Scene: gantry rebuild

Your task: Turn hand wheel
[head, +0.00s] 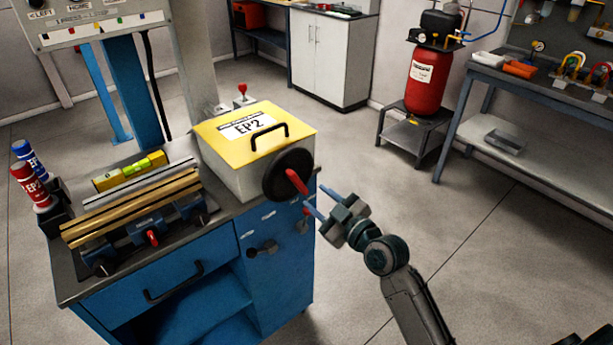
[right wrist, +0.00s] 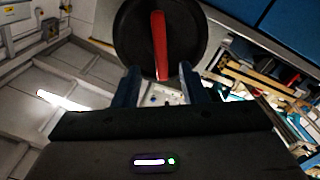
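The hand wheel (head: 284,178) is a black disc with a red handle (head: 297,181). It is on the side of a pale box (head: 232,167) with a yellow lid marked EP2. My right gripper (head: 318,202) is just right of the wheel in the head view, its blue fingers pointing at it. In the right wrist view the wheel (right wrist: 140,35) fills the top centre, with its red handle (right wrist: 160,45) upright. The fingers (right wrist: 160,82) are apart, and the handle's lower end lies between their tips in the picture. The gripper holds nothing. My left gripper is out of view.
The box stands on a blue workbench (head: 185,262) with brass bars (head: 130,208), a yellow level (head: 130,171) and marker bottles (head: 33,187). A control panel (head: 95,20) is at upper left. A red tank (head: 428,80) and a side bench (head: 540,85) stand behind. Floor right of the workbench is clear.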

